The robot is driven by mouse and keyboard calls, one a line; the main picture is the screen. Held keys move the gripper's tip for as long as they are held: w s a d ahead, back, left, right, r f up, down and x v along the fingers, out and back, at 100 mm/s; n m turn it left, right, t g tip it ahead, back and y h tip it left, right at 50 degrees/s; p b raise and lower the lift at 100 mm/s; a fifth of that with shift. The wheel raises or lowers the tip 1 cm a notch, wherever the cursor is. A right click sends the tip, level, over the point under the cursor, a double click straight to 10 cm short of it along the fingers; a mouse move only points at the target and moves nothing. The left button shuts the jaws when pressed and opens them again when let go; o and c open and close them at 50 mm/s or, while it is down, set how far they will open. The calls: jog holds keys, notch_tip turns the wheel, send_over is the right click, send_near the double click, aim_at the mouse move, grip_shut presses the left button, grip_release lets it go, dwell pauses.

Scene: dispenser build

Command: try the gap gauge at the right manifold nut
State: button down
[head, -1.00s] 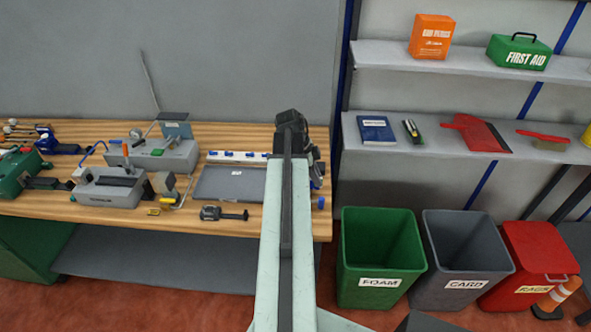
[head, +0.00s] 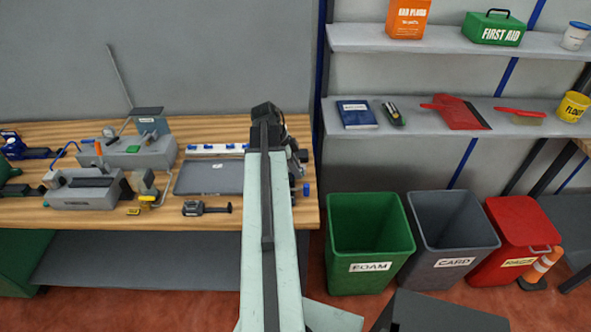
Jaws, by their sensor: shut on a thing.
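My gripper (head: 268,110) is at the far end of my raised arm, over the right end of the wooden workbench. I see it from behind. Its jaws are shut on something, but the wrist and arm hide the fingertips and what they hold. A white rail with several blue fittings (head: 217,148) lies on the bench just left of my gripper and runs behind it. I cannot tell for sure that this is the manifold. A blue knob (head: 306,189) shows right of my arm, near the bench's right end. I cannot make out the gap gauge or the right nut.
A grey flat panel (head: 208,178) and a dark hand tool (head: 205,208) lie left of my arm. Grey machines (head: 88,190) stand further left. Right of the bench are a green bin (head: 369,240), a grey bin (head: 452,235), a red bin (head: 518,240) and shelves (head: 450,40).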

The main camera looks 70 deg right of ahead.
jog(key=shift+f+b, duration=0.9)
jog(key=shift+f, duration=0.05)
dwell(0.5)
jog(key=shift+w+d+r, duration=0.1)
jog(key=shift+w+d, duration=0.2)
jog(key=shift+d, duration=0.55)
dwell(0.4)
jog(key=shift+s+a, duration=0.2)
jog(key=shift+a, duration=0.3)
jog(key=shift+s+a, duration=0.15)
jog(key=shift+a, duration=0.3)
jog(key=shift+r, duration=0.1)
notch_tip(320, 180, up, 5)
jog(key=p, duration=0.5)
